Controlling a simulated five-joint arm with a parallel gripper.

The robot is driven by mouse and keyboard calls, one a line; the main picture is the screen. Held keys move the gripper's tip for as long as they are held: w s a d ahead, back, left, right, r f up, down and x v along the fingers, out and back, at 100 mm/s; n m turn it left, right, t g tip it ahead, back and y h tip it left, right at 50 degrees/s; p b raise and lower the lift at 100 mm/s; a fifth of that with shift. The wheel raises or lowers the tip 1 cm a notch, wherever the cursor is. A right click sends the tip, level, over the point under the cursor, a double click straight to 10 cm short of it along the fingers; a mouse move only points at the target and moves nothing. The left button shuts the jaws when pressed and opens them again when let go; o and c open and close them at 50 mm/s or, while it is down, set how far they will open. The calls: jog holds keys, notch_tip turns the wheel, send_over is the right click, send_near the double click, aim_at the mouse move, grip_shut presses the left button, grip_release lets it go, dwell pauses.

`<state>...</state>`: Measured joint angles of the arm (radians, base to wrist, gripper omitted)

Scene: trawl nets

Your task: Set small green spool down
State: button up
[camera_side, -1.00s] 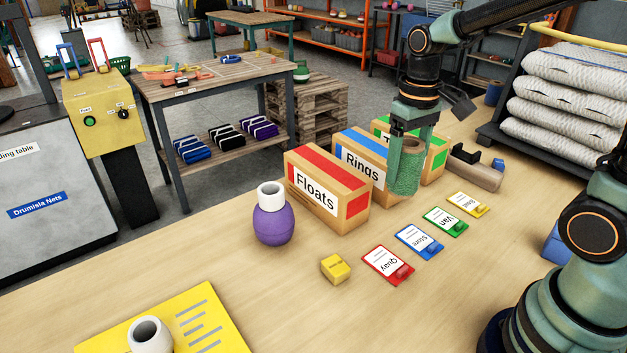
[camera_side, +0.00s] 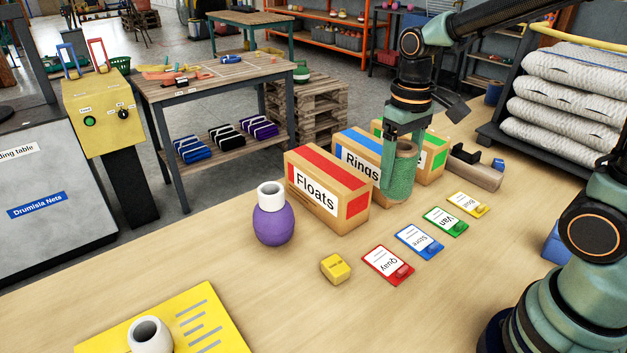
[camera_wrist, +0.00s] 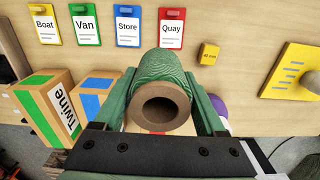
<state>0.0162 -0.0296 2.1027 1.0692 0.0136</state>
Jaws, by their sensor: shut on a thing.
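The small green spool (camera_side: 398,180), a green-wound cylinder with a brown tube core, is upright between the fingers of my gripper (camera_side: 404,146). My gripper is shut on it. In the side view it is in front of the Rings box (camera_side: 352,160); I cannot tell whether its base touches the table. In the wrist view the spool (camera_wrist: 160,68) is seen end-on, its hollow core facing the camera, with the fingers of my gripper (camera_wrist: 164,98) on either side.
Quay (camera_side: 388,265), Store (camera_side: 419,242), Van (camera_side: 446,221) and Boat (camera_side: 468,204) cards lie in a row. The Floats box (camera_side: 327,188) and a third, green-marked box (camera_side: 434,158) flank Rings. A purple float (camera_side: 273,222) and yellow block (camera_side: 335,268) stand left.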

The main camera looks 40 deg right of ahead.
jog(key=s+d+r+m, duration=0.2)
jog(key=s+d+m, duration=0.2)
jog(key=d+m, duration=0.3)
jog(key=s+d+r+m, duration=0.1)
jog(key=s+d+m, duration=0.3)
jog(key=d, duration=0.6)
jog(key=s+d+r+m, duration=0.2)
jog(key=s+d+m, duration=0.1)
jog(key=d+m, duration=0.45)
jog(key=shift+n, duration=0.45)
jog(key=f, duration=1.3)
jog(key=d+f, duration=0.1)
jog(key=f, duration=0.6)
jog(key=shift+s, duration=0.15)
jog(key=o, duration=1.4)
jog(key=shift+f, duration=0.1)
